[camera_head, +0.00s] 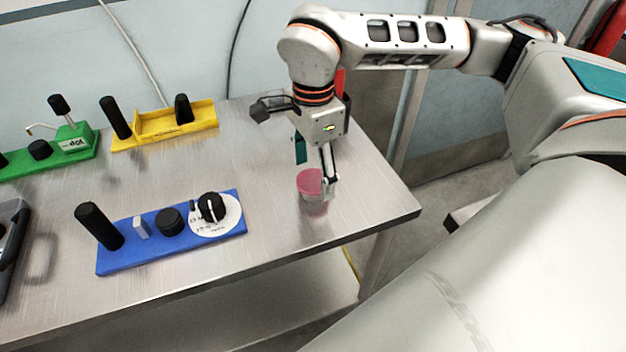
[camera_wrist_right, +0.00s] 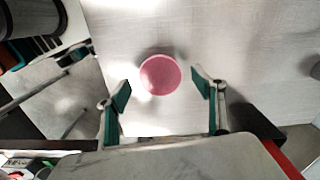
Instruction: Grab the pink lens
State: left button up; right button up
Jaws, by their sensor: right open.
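The pink lens (camera_head: 310,181) is a round, see-through pink disc near the right end of the metal table (camera_head: 270,240). In the right wrist view the pink lens (camera_wrist_right: 160,75) shows as a full circle, centred between the fingers and a little beyond their tips. My right gripper (camera_head: 316,165) points down just above and beside the lens, with one finger partly overlapping it in the head view. In the right wrist view the right gripper (camera_wrist_right: 161,92) is open, its green-padded fingers wide apart with nothing between them. My left gripper is not in view.
A blue module (camera_head: 140,262) with black knobs and a dial lies left of the lens. A yellow module (camera_head: 150,136) and a green module (camera_head: 50,163) stand farther back. The table's right edge is close to the lens. The metal around the lens is clear.

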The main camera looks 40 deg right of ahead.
jog(key=shift+f, duration=0.2)
jog(key=c, duration=1)
jog(key=shift+r, duration=0.1)
